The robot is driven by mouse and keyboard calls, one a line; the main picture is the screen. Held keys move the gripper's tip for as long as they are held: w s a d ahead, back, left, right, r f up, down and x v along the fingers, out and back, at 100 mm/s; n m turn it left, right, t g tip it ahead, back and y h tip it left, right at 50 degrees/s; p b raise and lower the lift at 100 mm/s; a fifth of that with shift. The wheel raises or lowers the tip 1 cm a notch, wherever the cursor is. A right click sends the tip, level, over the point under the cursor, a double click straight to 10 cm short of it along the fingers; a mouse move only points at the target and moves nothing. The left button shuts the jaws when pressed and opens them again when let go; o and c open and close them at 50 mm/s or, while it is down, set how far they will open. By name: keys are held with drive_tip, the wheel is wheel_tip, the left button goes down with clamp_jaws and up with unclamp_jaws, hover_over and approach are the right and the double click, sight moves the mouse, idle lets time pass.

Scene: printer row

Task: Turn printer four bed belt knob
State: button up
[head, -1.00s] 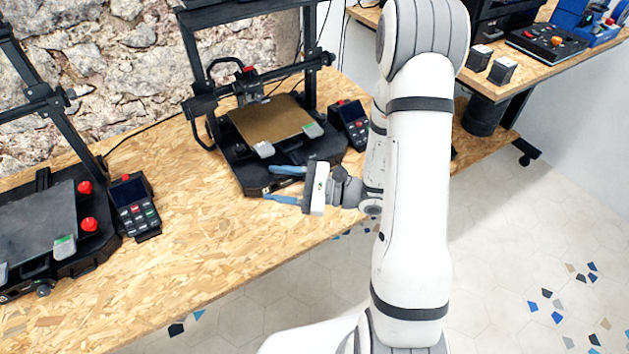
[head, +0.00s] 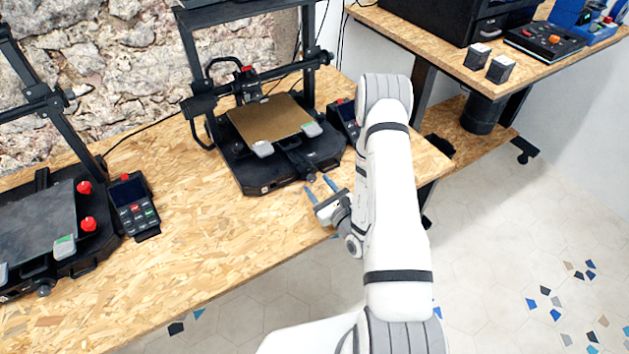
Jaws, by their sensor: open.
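A black printer with a tan bed (head: 270,121) stands on the chipboard bench in the middle of the head view. A small dark knob (head: 311,177) shows at the front end of the bar under its bed. My gripper (head: 319,186) is open and empty, with its blue fingers close to that front end. I cannot tell whether a finger touches the knob. A second printer (head: 40,225) with a dark bed stands at the left, with its own dark front knob (head: 44,290). No label shows which printer is number four.
A control box (head: 347,118) stands right of the middle printer, partly behind my arm. Another control box (head: 134,207) with a red knob stands beside the left printer. A second table (head: 432,35) is at the upper right.

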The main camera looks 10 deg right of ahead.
drive_tip(key=shift+x, duration=1.1)
drive_tip(key=c, duration=0.9)
drive_tip(key=shift+a, duration=0.3)
drive_tip(key=shift+c, duration=0.5)
drive_tip(key=shift+d, duration=0.25)
